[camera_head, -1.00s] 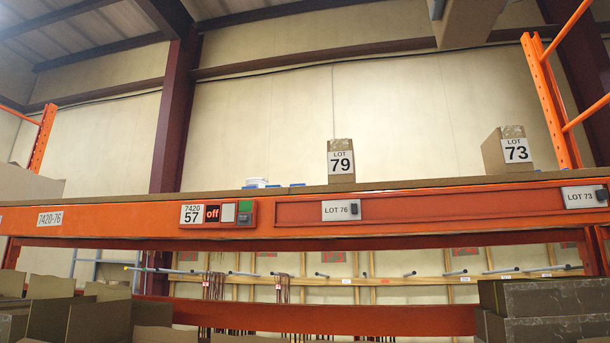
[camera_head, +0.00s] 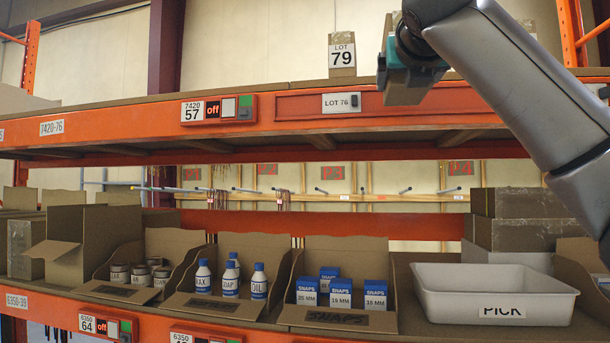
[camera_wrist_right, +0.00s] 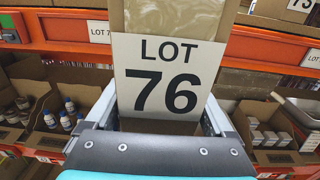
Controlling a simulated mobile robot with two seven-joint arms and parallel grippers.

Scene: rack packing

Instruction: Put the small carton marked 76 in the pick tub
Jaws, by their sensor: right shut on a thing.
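The small carton marked LOT 76 (camera_wrist_right: 180,20) fills the upper middle of the right wrist view, its label facing the camera. My right gripper (camera_wrist_right: 162,112) is shut on it, with a finger on either side. In the head view my right gripper (camera_head: 408,70) is in front of the upper shelf's edge, right of the LOT 76 tag, and partly hides the carton (camera_head: 408,95). The white pick tub (camera_head: 448,307), labelled PICK, stands on the lower shelf at the right, below the gripper. No contents show in it. My left gripper is not in view.
A carton marked 79 (camera_head: 342,58) stands on the upper shelf (camera_head: 100,117), left of my gripper. Open bins of jars, bottles and SNAPS boxes (camera_head: 340,292) line the lower shelf left of the tub. Stacked brown boxes (camera_head: 515,203) stand behind the tub.

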